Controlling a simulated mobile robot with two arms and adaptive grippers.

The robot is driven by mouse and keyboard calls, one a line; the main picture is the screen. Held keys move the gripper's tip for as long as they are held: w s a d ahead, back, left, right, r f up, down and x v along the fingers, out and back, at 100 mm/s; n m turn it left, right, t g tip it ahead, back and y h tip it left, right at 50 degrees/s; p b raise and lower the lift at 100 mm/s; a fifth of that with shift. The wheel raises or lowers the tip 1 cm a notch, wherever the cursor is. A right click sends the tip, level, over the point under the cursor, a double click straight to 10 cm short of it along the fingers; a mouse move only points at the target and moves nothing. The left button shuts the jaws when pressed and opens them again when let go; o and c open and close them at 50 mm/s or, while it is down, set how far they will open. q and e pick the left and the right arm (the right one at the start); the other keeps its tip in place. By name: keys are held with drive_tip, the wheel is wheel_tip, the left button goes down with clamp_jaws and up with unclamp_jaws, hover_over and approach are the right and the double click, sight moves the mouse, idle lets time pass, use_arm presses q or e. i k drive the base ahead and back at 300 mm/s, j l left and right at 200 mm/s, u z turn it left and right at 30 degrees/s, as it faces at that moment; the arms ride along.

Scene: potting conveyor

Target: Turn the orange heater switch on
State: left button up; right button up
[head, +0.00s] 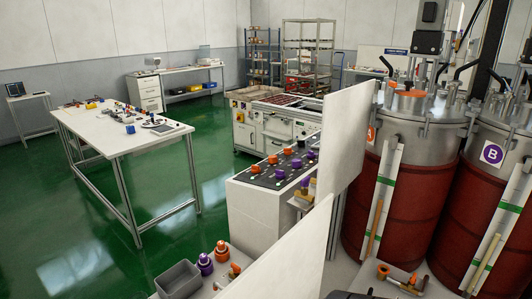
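A control panel (283,165) with a dark sloped top stands in the middle of the head view, on a white cabinet. It carries a row of orange knobs (287,152) along its far side and purple knobs (280,174) nearer. Which orange knob is the heater switch, and how it is set, is too small to tell. Neither of my grippers shows in the head view.
Two red-brown drums, one marked B (492,153), stand at the right. White upright panels (347,140) stand between the drums and the control panel. A grey bin (178,280) and orange and purple fittings sit in front. A white workbench (120,132) stands left; green floor is clear.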

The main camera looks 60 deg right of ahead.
sight(288, 151)
drive_tip(key=i+j+u, duration=0.15)
drive_tip(key=i+j, duration=0.4)
drive_tip(key=j, duration=0.25)
drive_tip(key=i+j+u, duration=0.1)
drive_tip(key=i+j, duration=0.5)
drive_tip(key=i+z, duration=0.3)
drive_tip(key=i, duration=0.3)
drive_tip(key=i+z, duration=0.35)
drive_tip(key=i, duration=0.3)
drive_tip(key=i+j+z, duration=0.3)
drive_tip(key=i, duration=0.3)
drive_tip(key=i+l+z, duration=0.2)
drive_tip(key=z, duration=0.2)
drive_tip(key=i+l+z, duration=0.1)
drive_tip(key=i+z, duration=0.75)
drive_tip(key=i+j+z, duration=0.1)
drive_tip(key=i+z, duration=0.15)
drive_tip(key=z, duration=0.2)
drive_tip(key=i+j+z, duration=0.2)
drive_tip(key=z, duration=0.2)
drive_tip(key=i, duration=0.1)
